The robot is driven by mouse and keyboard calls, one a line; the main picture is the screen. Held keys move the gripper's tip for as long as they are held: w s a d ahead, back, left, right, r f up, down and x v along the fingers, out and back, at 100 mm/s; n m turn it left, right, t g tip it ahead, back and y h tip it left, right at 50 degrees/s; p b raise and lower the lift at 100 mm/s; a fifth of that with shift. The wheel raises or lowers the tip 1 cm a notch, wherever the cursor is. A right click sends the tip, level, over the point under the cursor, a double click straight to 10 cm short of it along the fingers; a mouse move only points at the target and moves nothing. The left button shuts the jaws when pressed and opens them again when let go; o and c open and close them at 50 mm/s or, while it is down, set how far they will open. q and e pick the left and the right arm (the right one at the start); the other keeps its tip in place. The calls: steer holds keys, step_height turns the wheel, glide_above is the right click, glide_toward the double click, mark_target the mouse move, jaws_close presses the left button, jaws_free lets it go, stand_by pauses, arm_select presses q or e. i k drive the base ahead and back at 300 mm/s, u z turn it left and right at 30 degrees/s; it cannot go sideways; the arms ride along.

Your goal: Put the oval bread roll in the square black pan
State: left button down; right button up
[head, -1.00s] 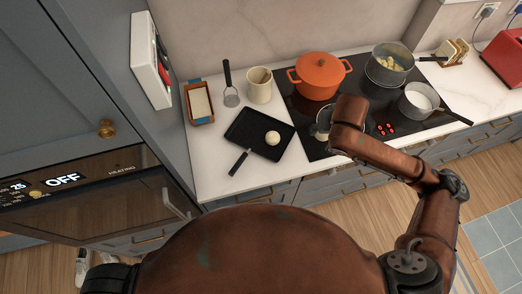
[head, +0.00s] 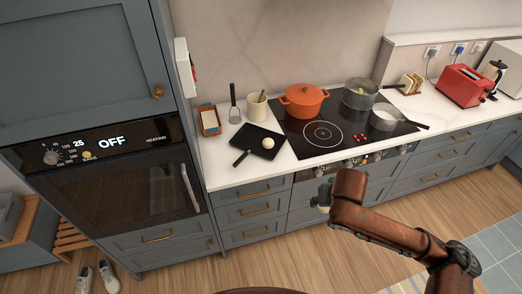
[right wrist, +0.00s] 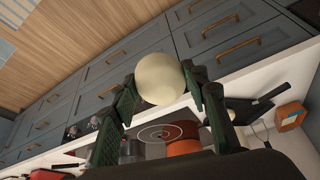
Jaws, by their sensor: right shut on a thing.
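The square black pan (head: 248,135) lies on the white counter left of the hob, its handle toward the front. A small pale rounded thing (head: 268,144) sits in it toward the right side; at this size I cannot tell its kind. My right gripper (head: 322,196) is in front of the drawers, away from the pan and out from the counter. In the right wrist view its fingers are shut on a smooth cream-coloured roll (right wrist: 160,79). It looks nearly round from there, so I cannot confirm it is the oval bread roll. My left gripper is not in view.
The hob (head: 322,134) holds an orange pot (head: 303,100) and two grey pans at its back and right. A beige utensil pot (head: 256,108), a slotted turner and a small tray (head: 209,121) stand behind the pan. A tall oven unit (head: 110,180) borders the counter's left.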

mark_target(249, 139)
steer(key=z, duration=1.6)
steer(key=i, duration=2.6)
steer(key=u, duration=4.25)
steer(key=i, duration=1)
